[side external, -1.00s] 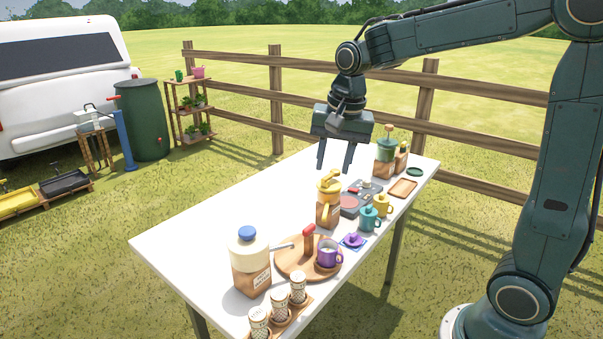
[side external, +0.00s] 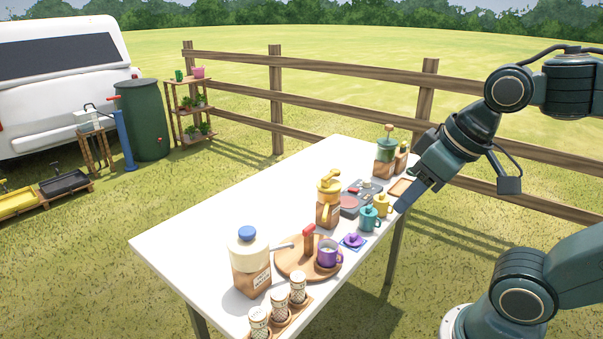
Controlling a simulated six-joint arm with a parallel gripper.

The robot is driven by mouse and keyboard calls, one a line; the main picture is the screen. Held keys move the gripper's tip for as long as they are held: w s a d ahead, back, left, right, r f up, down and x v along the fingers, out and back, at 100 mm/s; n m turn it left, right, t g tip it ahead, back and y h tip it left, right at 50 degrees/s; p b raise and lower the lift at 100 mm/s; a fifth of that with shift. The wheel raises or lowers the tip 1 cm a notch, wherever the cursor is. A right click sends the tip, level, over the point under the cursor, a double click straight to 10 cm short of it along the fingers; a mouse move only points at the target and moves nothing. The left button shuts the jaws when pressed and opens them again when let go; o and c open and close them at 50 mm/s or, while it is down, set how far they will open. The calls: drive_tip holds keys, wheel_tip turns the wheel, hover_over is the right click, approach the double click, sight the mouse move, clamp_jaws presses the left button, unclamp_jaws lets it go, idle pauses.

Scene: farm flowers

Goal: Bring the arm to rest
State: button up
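My gripper (side external: 408,196) is at the right edge of the white table (side external: 215,225), angled down and to the left. It is seen nearly edge-on, so the gap between its fingers is hidden. Nothing shows held in it. Its tip appears close to the yellow mug (side external: 382,206) in the picture; whether it is beside or above the table edge I cannot tell. My arm is folded back at the right of the view.
A teal mug (side external: 369,218), a yellow-topped container (side external: 328,204), a purple mug (side external: 328,255) on a round wooden board (side external: 290,270) and a blue-capped jar (side external: 249,265) stand on the table. The table's left part is clear. A wooden fence (side external: 340,72) runs behind.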

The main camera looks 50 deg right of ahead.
drive_tip(key=shift+s+a+f+n, duration=0.1)
drive_tip(key=shift+s+f+n, duration=0.2)
drive_tip(key=shift+s, duration=0.2)
